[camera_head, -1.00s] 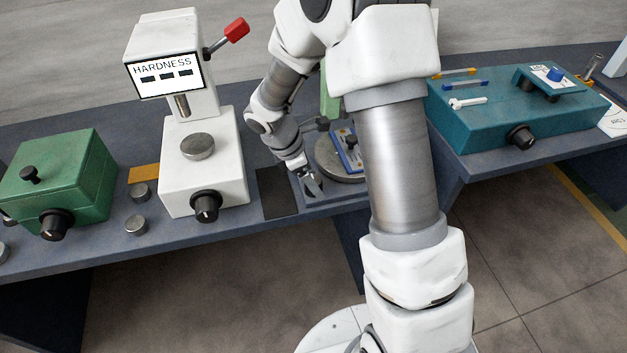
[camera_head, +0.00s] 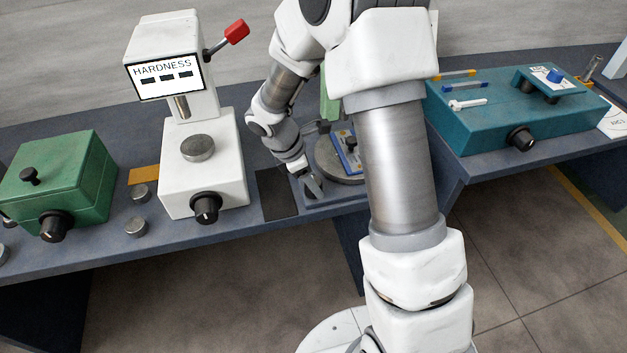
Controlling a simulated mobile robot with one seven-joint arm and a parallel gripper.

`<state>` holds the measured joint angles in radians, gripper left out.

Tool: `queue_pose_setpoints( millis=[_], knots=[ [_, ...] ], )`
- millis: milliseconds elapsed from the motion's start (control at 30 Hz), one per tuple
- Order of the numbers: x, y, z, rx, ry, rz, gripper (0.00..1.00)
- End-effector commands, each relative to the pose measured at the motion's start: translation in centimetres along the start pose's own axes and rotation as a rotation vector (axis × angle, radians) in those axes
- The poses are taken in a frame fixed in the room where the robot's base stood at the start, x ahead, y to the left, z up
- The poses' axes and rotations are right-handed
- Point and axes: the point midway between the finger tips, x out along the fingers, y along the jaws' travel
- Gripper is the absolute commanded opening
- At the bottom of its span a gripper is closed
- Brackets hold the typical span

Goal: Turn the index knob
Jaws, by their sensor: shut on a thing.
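My gripper (camera_head: 313,187) is low at the front of the middle machine, the one with a round grey plate (camera_head: 328,157) and a green column (camera_head: 329,104). Its fingers are shut on a small part at that front edge. The fingers hide this part, which by its place looks to be the index knob; I cannot see its pointer or marks. My own arm covers much of this machine. A blue-edged plate with a black knob (camera_head: 350,147) shows on top of it.
A white hardness tester (camera_head: 205,175) with a black front knob (camera_head: 206,208) stands left of my gripper. A green box (camera_head: 60,175) is further left. A teal machine (camera_head: 500,120) with a black knob (camera_head: 521,138) is at the right. A dark mat (camera_head: 277,195) lies bare beside my gripper.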

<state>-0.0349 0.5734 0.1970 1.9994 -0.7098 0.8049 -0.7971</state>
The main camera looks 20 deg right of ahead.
Motion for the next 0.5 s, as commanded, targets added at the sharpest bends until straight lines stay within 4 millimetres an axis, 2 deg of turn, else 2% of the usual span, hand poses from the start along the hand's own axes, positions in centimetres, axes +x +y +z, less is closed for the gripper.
queue_pose_setpoints(
  millis=[267, 500],
  knots=[
    [-0.11, 0.03, -0.03, 0.096, -0.001, -0.040, 0.00],
    [-0.13, 0.07, 0.01, 0.277, -0.001, -0.115, 0.00]
  ],
)
